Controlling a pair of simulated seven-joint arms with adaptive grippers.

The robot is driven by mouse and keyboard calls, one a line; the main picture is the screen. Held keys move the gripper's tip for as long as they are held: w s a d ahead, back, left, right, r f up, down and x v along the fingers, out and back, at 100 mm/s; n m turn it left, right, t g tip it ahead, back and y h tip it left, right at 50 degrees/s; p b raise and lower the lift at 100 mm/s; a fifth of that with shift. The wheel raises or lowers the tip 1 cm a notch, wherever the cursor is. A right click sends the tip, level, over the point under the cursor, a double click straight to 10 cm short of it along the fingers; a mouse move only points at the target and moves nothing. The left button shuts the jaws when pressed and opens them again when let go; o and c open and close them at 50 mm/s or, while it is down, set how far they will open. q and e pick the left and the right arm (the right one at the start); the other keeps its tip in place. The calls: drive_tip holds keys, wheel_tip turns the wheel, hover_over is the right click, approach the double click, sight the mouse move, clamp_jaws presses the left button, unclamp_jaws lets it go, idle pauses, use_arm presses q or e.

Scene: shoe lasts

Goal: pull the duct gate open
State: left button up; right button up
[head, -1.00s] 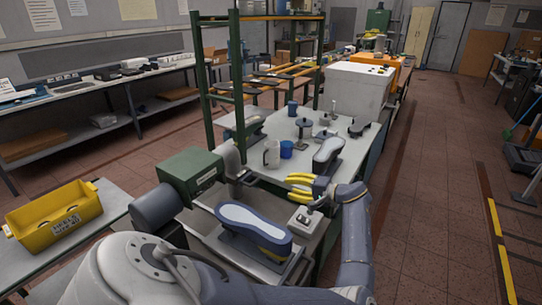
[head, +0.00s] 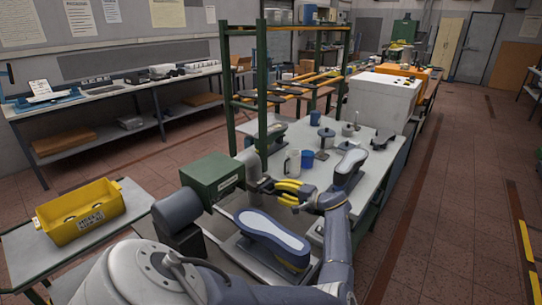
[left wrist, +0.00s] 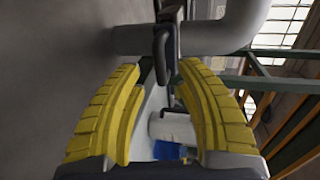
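The duct gate (head: 265,184) is a small dark plate with a handle on the grey duct pipe (head: 249,160), beside a green machine box. In the left wrist view its dark bar-like handle (left wrist: 162,48) stands upright in front of the grey pipe (left wrist: 215,38). My left gripper (head: 279,189) has yellow fingers and points left at the gate. In the left wrist view my left gripper (left wrist: 160,68) is open, and the handle's lower end shows between its fingertips. I cannot tell whether it touches either finger. My right gripper is not in view.
The green machine box (head: 212,178) stands left of the gate. A pale mug (head: 292,162) and a blue cup (head: 307,159) stand on the table behind the gripper. A shoe last (head: 272,236) lies in front. A green rack post (head: 262,90) rises behind the duct.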

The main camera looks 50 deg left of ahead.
sight(276, 190)
use_arm(q)
drive_tip(key=shift+x, duration=1.7)
drive_tip(key=shift+o, duration=0.4)
clamp_jaws()
